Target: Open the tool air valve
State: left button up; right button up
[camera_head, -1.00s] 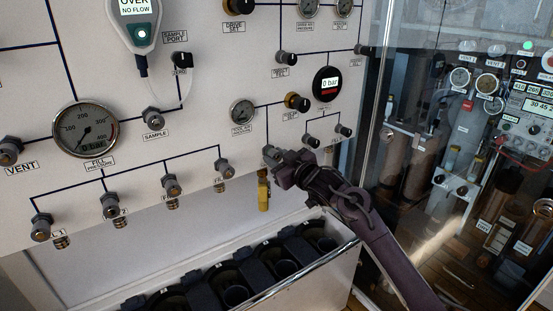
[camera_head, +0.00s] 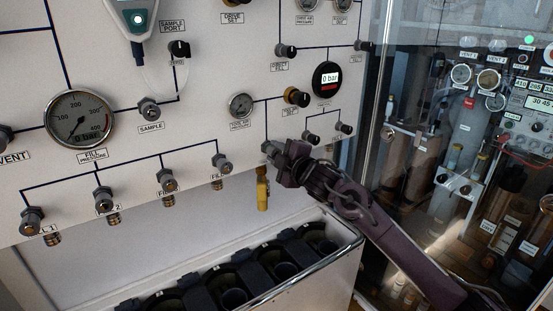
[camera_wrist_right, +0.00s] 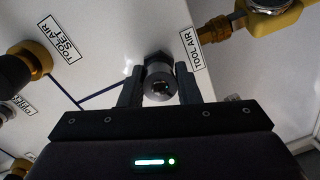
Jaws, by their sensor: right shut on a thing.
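The tool air valve (camera_wrist_right: 158,82) is a round metal knob with a dark nut behind it, beside a "TOOL AIR" label (camera_wrist_right: 190,50) in the right wrist view. My right gripper (camera_wrist_right: 158,92) has one finger on each side of the knob and is shut on it. In the head view my right gripper (camera_head: 283,162) is at the panel's lower right, mostly hiding the knob; a grey part of the valve (camera_head: 269,149) shows at its tip. A yellow fitting (camera_head: 262,190) hangs just below. My left gripper is not in view.
The tool air set knob (camera_head: 296,97) and a small gauge (camera_head: 240,105) sit above on the white panel (camera_head: 200,70). Two black knobs are close to the right. An open bin with dark holders (camera_head: 230,297) lies below. A glass cabinet (camera_head: 440,150) stands at right.

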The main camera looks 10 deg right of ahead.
jog(key=shift+f+n+b, duration=0.1)
jog(key=shift+n+b, duration=0.4)
jog(key=shift+n, duration=0.4)
jog(key=n+b, duration=0.3)
jog(key=n, duration=0.1)
jog(key=shift+t+h, duration=0.3)
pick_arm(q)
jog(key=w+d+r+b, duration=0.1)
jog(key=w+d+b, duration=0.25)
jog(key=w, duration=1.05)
pick_arm(e)
jog(key=n, duration=0.4)
jog(key=shift+n, duration=0.3)
jog(key=n+b, duration=0.2)
jog(key=n, duration=0.1)
jog(key=shift+r+b, duration=0.2)
jog(key=shift+b, duration=0.15)
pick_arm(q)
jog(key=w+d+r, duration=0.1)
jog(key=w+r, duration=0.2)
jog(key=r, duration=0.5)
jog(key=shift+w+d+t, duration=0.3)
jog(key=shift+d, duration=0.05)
pick_arm(e)
jog(key=shift+n, duration=0.4)
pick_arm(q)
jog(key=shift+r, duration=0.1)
pick_arm(e)
jog(key=o, duration=1)
jog(key=shift+c, duration=0.2)
